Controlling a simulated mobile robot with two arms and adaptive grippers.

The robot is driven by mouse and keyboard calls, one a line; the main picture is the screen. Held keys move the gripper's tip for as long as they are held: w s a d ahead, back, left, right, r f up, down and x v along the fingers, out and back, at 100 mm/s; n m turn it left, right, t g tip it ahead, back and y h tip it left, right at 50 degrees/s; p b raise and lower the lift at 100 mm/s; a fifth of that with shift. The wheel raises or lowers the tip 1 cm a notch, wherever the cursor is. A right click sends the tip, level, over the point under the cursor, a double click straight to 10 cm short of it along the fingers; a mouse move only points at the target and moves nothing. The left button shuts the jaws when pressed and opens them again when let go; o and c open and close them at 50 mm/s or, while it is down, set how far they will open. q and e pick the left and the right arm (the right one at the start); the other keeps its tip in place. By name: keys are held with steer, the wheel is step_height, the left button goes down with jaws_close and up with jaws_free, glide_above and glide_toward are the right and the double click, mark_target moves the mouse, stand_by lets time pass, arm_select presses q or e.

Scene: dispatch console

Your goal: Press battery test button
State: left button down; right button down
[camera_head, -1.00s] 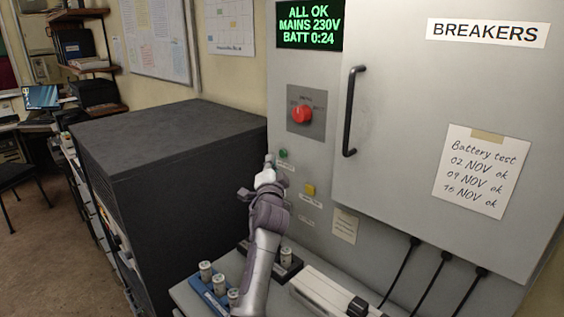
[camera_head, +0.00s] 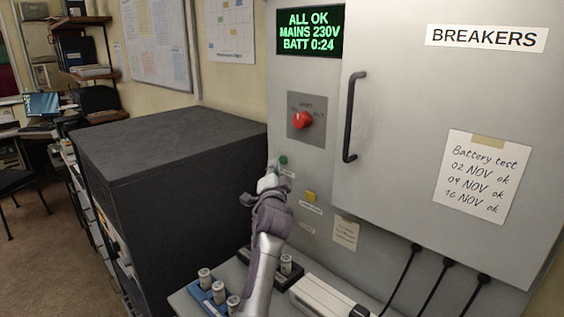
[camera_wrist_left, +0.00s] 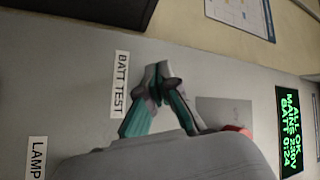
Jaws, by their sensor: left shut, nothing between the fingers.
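The green button (camera_head: 283,160) is on the grey panel, above a small white label (camera_head: 287,173). My left gripper (camera_head: 271,165) is shut and empty, its tip just left of the green button in the head view. I cannot tell whether it touches. In the left wrist view the closed fingertips (camera_wrist_left: 162,72) are at the panel beside the BATT TEST label (camera_wrist_left: 121,84); the button does not show there, apparently hidden by the fingers. The display (camera_head: 310,31) reads ALL OK, MAINS 230V, BATT 0:24. My right gripper is not in view.
A yellow button (camera_head: 310,196) is below right of the green one. A red knob (camera_head: 303,120) is above. The breaker door (camera_head: 400,110) with a black handle (camera_head: 353,115) is right. A dark cabinet (camera_head: 165,140) stands left. Battery-like cylinders (camera_head: 205,279) are on the ledge below.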

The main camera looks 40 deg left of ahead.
arm_select(q)
steer(key=shift+w, duration=0.15)
stand_by(0.5)
steer(key=shift+w+b, duration=0.3)
steer(key=shift+b, duration=0.05)
steer(key=shift+w+b, duration=0.35)
stand_by(0.6)
steer(key=shift+s, duration=0.1)
steer(key=shift+s+p, duration=0.55)
steer(key=shift+s, duration=0.15)
